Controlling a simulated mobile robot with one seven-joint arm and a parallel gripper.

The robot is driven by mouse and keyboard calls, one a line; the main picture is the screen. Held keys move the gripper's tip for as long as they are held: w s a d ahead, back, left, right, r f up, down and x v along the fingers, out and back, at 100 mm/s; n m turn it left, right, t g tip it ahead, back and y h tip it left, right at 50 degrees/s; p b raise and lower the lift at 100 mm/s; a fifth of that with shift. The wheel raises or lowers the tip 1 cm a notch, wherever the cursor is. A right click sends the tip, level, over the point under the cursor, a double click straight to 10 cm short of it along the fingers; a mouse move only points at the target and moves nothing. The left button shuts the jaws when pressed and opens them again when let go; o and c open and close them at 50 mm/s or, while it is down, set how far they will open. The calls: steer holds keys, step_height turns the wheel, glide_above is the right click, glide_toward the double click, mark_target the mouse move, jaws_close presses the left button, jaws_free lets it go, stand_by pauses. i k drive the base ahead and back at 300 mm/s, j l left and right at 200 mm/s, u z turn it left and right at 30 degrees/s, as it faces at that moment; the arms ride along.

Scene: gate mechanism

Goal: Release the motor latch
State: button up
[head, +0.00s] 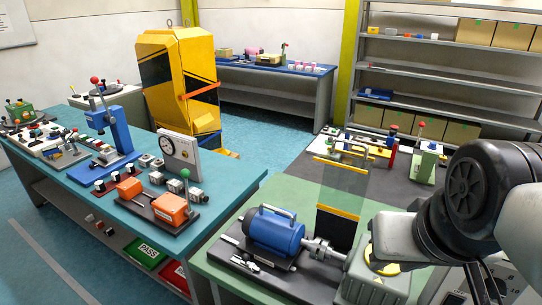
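A blue motor (275,230) with a grey handle on top sits on a dark base plate on the green bench at the lower middle. Its shaft and coupling (320,249) run right to a grey housing (375,278) with a yellow cap. Small metal clamp-like parts (262,261) lie along the base plate in front of the motor; I cannot tell which is the latch. A clear guard panel with yellow-edged dark lower part (338,226) stands behind the coupling. My arm fills the right side; my gripper (484,288) shows only partly at the lower right, and its opening is unclear.
A teal bench (235,182) at left carries a blue press (110,140), a dial gauge (181,149) and orange blocks (172,208). A yellow cabinet (180,85) stands behind. A dark table with fixtures (430,160) lies beyond the guard. Blue floor separates the benches.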

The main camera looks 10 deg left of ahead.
mark_target(245, 256)
steer(key=j+u, duration=0.15)
steer(key=u, duration=0.25)
steer(key=k+j+u, duration=0.1)
steer(key=u, duration=0.25)
steer(key=k+l+u, duration=0.25)
steer(key=l, duration=0.2)
steer(key=k+l+u, duration=0.25)
steer(key=i+j+z, duration=0.1)
steer(key=j, duration=0.25)
steer(key=i+j, duration=0.25)
steer(key=j, duration=0.15)
steer(key=i+j+z, duration=0.15)
steer(key=j, duration=0.25)
steer(key=i+l, duration=0.05)
